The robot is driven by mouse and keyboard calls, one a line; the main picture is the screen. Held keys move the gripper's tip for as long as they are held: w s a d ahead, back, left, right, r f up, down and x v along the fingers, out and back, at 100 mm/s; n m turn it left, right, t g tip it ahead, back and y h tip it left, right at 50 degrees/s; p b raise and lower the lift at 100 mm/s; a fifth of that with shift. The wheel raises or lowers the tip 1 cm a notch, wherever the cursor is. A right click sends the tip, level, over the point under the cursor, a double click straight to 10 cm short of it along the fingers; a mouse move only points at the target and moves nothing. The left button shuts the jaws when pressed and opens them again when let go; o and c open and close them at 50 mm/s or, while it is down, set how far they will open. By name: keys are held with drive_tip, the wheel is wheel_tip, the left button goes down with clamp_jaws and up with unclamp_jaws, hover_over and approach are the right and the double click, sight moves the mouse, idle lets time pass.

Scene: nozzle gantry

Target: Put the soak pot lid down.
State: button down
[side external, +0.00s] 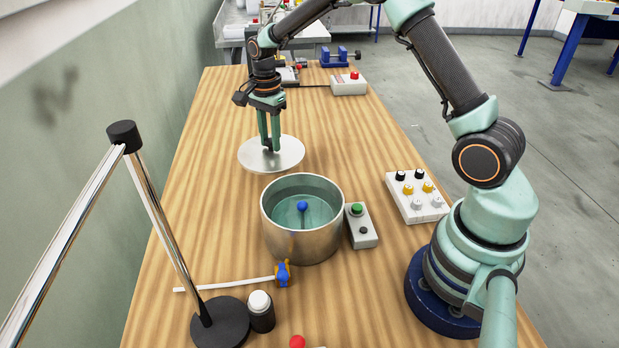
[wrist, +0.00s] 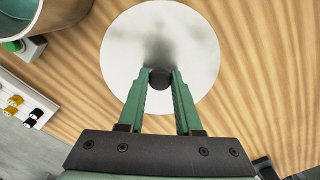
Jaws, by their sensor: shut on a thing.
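The soak pot lid (side external: 288,154) is a flat round silver disc with a dark knob (wrist: 160,78) at its centre. My gripper (side external: 270,148) is shut on that knob from above, and it also shows in the wrist view (wrist: 159,76). The lid is level, at or close above the wooden table behind the pot; I cannot tell whether it touches the wood. The soak pot (side external: 304,240) is a steel cylinder, uncovered, with greenish liquid and a blue ball on a stem inside. Its rim also shows at the top left of the wrist view (wrist: 62,22).
A box with a green button (side external: 362,232) stands right of the pot. A control panel with several knobs (side external: 417,196) lies farther right. A blue-handled valve (side external: 283,274) and a lamp-like stand (side external: 219,322) are in front. The table (side external: 335,135) right of the lid is clear.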

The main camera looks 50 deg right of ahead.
sight(271, 152)
drive_tip(key=shift+f, duration=3.5)
drive_tip(key=shift+f, duration=0.15)
drive_tip(key=c, duration=0.6)
unclamp_jaws()
